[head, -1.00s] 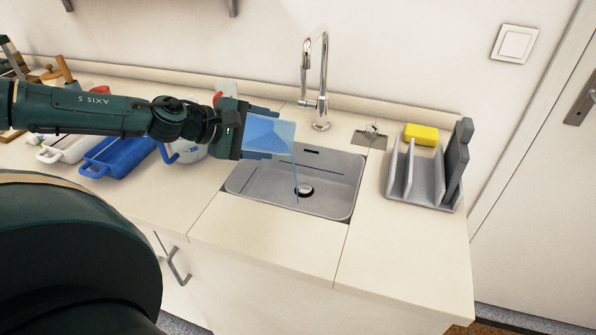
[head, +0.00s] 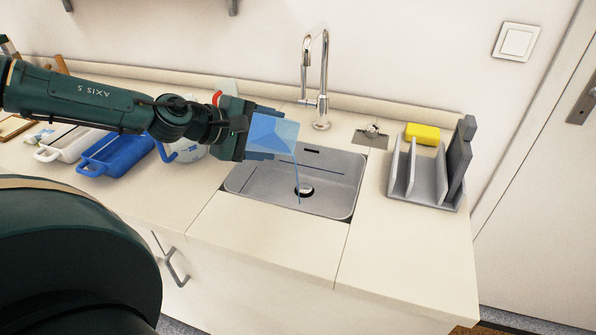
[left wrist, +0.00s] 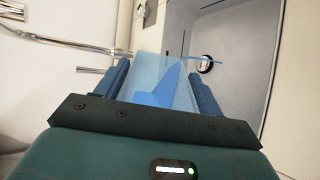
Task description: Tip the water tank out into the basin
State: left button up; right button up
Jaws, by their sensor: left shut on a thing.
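My left gripper (head: 258,136) is shut on the water tank (head: 282,131), a translucent light-blue container with darker blue water inside. It holds the tank tilted above the left part of the basin (head: 335,194), a grey metal sink set in the counter. A thin blue stream runs from the tank down towards the drain (head: 304,191). In the left wrist view the tank (left wrist: 150,75) sits between the two blue fingers, and the stream reaches across to the drain (left wrist: 206,64). My right gripper is not in view.
A chrome faucet (head: 323,75) stands behind the basin. A grey rack (head: 423,182) and a yellow sponge (head: 422,133) are to its right. The counter front is clear.

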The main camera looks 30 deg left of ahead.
pick_arm(q)
jog(key=shift+s+d+b, duration=0.1)
jog(key=shift+d+b, duration=0.2)
jog(key=shift+d, duration=0.1)
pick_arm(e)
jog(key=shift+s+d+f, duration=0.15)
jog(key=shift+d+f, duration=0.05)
pick_arm(q)
jog(key=shift+s+d+r+m+y+b, duration=0.1)
jog(key=shift+s+d+m+y+b, duration=0.05)
jog(key=shift+d+m+y+b, duration=0.4)
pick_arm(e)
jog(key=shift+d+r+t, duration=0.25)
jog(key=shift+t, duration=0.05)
pick_arm(q)
jog(key=shift+b, duration=0.35)
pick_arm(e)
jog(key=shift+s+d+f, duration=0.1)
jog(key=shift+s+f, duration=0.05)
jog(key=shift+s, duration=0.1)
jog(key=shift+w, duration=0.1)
pick_arm(q)
jog(key=shift+d+m+y+b, duration=0.1)
jog(key=shift+m+y+b, duration=0.15)
jog(key=shift+b, duration=0.15)
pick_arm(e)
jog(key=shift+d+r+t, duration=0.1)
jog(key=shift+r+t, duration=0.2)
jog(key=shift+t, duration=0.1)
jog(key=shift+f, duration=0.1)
